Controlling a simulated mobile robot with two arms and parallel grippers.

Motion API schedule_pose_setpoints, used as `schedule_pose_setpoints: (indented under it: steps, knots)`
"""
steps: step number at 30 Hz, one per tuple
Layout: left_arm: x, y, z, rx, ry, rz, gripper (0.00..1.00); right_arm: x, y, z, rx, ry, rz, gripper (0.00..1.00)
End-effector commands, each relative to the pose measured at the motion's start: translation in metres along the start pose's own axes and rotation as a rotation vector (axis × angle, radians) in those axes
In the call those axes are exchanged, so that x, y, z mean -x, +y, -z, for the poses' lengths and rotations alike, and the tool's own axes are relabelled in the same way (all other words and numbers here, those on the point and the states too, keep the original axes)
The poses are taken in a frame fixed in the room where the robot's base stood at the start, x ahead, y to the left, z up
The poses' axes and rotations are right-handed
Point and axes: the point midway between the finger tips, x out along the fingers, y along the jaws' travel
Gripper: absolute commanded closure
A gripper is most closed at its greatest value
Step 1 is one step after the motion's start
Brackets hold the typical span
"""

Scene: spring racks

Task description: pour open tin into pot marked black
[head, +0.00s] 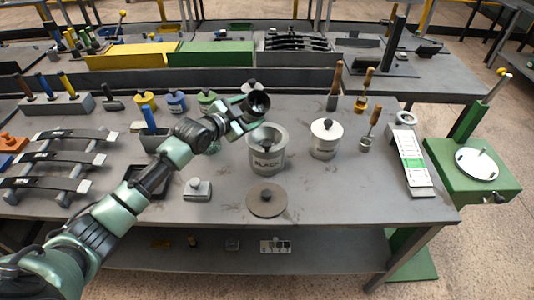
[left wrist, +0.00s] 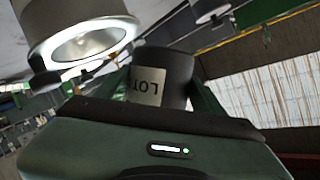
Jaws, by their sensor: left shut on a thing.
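The grey pot marked BLACK (head: 266,163) stands open on the table. Its pale round opening faces up, and a grey pot also shows large at the upper left of the left wrist view (left wrist: 72,22). My left gripper (head: 247,112) is shut on a dark open tin (head: 258,104). The tin is held tilted above the pot's back rim, apart from it, with its dark mouth toward the head camera. In the left wrist view the tin (left wrist: 180,72) sits between the fingers, with a pale label reading LOT. Its contents cannot be made out. My right gripper is not in view.
Small yellow (head: 145,101), blue (head: 176,102) and green (head: 208,101) lidded tins stand behind my arm. The front right tabletop is clear.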

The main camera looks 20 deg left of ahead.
Motion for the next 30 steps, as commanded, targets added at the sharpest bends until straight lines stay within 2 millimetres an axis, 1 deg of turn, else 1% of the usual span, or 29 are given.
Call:
schedule_pose_setpoints:
  steps: [11, 19, 30]
  knots:
    - [0.0001, -0.001, 0.0011, 0.0, 0.003, 0.002, 0.9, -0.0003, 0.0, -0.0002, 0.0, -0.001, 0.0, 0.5]
    - [0.0014, -0.0053, 0.005, -0.082, 0.003, 0.032, 0.9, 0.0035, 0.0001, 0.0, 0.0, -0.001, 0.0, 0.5]
    - [0.0012, -0.0052, 0.0045, -0.084, 0.003, 0.033, 0.9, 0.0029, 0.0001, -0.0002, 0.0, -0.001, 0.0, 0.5]
